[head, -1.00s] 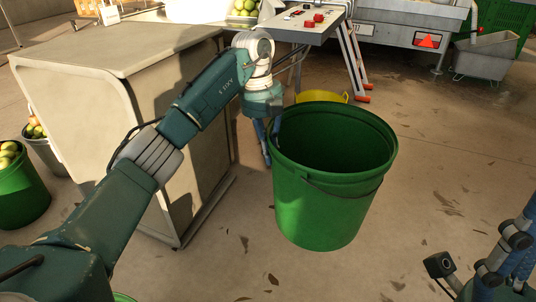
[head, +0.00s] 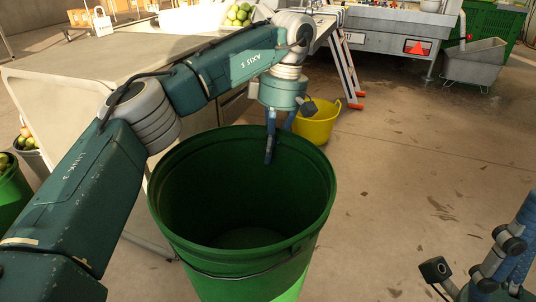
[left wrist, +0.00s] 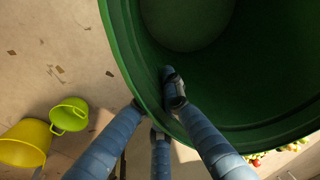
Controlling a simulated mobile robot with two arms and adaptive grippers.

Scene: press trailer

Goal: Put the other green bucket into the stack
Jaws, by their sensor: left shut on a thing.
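A large green bucket (head: 240,255) hangs upright from my left gripper (head: 273,138) in the head view. The gripper is shut on the far part of its rim, with one finger inside the wall. The bucket looks empty. In the left wrist view its rim and inside (left wrist: 215,75) fill the upper right, with the gripper fingers (left wrist: 160,98) at the wall. A brighter green patch shows at the bottom edge of the head view; I cannot tell whether it is this bucket or another. No stack shows clearly. My right gripper (head: 440,278) is partly in view at lower right, its opening unclear.
A grey table (head: 75,80) stands at left, close to my left arm. A yellow tub (head: 318,124) stands beyond the bucket. Green buckets with fruit (head: 10,195) stand at far left. A ladder (head: 347,70) and trailer are behind. The floor at right is clear.

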